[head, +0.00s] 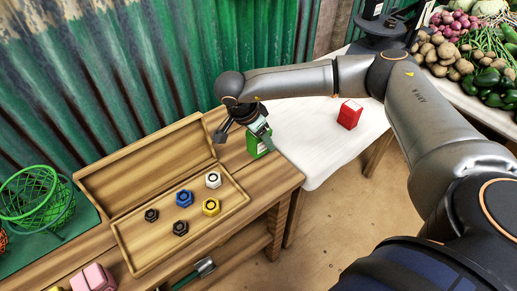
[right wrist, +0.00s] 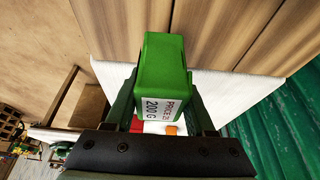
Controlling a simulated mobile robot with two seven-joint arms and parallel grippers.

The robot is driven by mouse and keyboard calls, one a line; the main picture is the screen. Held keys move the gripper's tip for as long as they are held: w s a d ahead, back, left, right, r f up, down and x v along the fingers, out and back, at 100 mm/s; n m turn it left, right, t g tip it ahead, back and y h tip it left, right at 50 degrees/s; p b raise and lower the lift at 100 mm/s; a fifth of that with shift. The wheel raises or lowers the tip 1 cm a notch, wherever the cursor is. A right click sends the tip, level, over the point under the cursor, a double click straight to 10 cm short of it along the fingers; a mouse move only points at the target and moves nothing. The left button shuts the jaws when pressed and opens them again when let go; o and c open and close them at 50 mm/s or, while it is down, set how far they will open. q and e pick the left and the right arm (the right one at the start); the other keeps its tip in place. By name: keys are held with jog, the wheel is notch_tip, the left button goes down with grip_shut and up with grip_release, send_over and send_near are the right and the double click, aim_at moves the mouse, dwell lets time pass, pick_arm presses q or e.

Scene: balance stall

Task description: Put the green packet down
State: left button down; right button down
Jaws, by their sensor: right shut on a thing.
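The green packet (head: 257,147) is at the back right end of the wooden bench (head: 276,178) in the head view. My right gripper (head: 262,132) is shut on it from above. In the right wrist view the packet (right wrist: 163,72) sits between the two fingers of my right gripper (right wrist: 163,105), with its white 200 G label facing the camera. The fingers and arm hide part of it in the head view. I cannot tell whether its base touches the bench. My left gripper is not in view.
A wooden case (head: 122,234) with several hexagonal weights lies open left of the packet. A red packet (head: 349,114) stands on the white-topped table (head: 310,150) to the right. A green wire basket (head: 35,196) is at far left. A green corrugated wall (head: 150,70) rises behind.

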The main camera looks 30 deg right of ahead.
aim_at(259, 149)
jog(key=shift+w+a+f, duration=0.15)
jog(key=shift+a+f, duration=0.15)
jog(key=shift+f, duration=0.15)
jog(key=shift+w+a+f, duration=0.1)
jog(key=shift+a+f, duration=0.05)
jog(key=shift+f, duration=1.55)
jog(key=shift+f, duration=0.15)
jog(key=shift+c, duration=1.2)
grip_release()
